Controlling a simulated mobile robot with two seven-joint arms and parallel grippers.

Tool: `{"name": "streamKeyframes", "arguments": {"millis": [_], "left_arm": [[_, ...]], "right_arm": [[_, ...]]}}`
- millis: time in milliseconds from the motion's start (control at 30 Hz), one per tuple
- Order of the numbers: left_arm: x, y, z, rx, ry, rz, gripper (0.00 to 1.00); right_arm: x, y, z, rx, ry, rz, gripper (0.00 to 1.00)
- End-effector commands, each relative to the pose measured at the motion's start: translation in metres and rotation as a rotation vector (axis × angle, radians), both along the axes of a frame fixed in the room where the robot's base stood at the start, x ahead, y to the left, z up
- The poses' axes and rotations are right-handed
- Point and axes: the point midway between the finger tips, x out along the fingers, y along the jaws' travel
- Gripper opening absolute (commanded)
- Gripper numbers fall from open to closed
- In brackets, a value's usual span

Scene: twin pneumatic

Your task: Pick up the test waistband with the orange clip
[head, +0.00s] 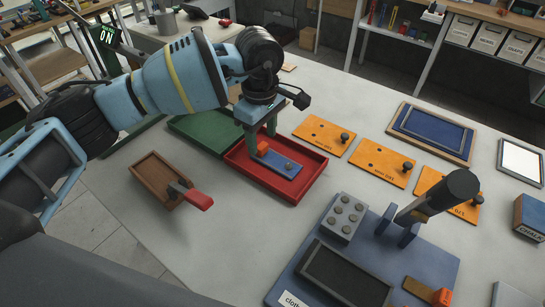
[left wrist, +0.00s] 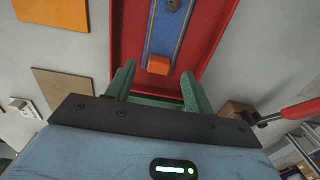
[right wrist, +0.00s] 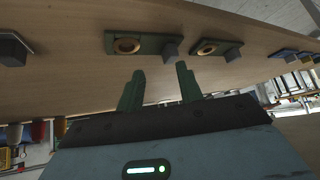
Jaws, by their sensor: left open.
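The test waistband (head: 284,166) is a blue strip with dark studs and an orange clip (head: 262,148) at one end. It lies in a red tray (head: 310,186) on the pale table. My left gripper (head: 260,138) is over the clip end, open, with one green finger at each side. In the left wrist view the blue strip (left wrist: 168,32) and orange clip (left wrist: 158,65) show between and just beyond the fingertips. I cannot tell whether the fingers touch it. My right gripper (right wrist: 160,80) is open and empty, away from the tray, before a wooden surface.
A green tray (head: 196,135) adjoins the red one. A wooden box (head: 158,178) with a red-handled tool (head: 196,199) is nearby. Orange boards (head: 324,134) with knobs lie to the right. A blue fixture board (head: 415,268) with a dark upright cylinder stands at the front right.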

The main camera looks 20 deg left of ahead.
Motion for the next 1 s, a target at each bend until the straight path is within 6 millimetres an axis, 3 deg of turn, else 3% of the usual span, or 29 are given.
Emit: {"name": "streamKeyframes", "arguments": {"millis": [200,500,867,1000], "left_arm": [[-0.001,-0.003,-0.026,0.0,0.0,0.001,0.53],[-0.001,-0.003,-0.031,0.0,-0.001,0.001,0.53],[-0.001,-0.002,-0.03,0.0,0.0,0.001,0.07],[-0.001,-0.002,-0.03,0.0,-0.001,0.001,0.04]], "right_arm": [[0.007,0.0,0.005,0.0,-0.016,-0.001,0.36],[0.009,-0.001,0.005,-0.002,-0.019,0.0,0.36],[0.005,-0.002,0.004,-0.003,-0.012,0.003,0.36],[0.001,-0.002,0.003,-0.004,-0.005,0.002,0.36]]}}
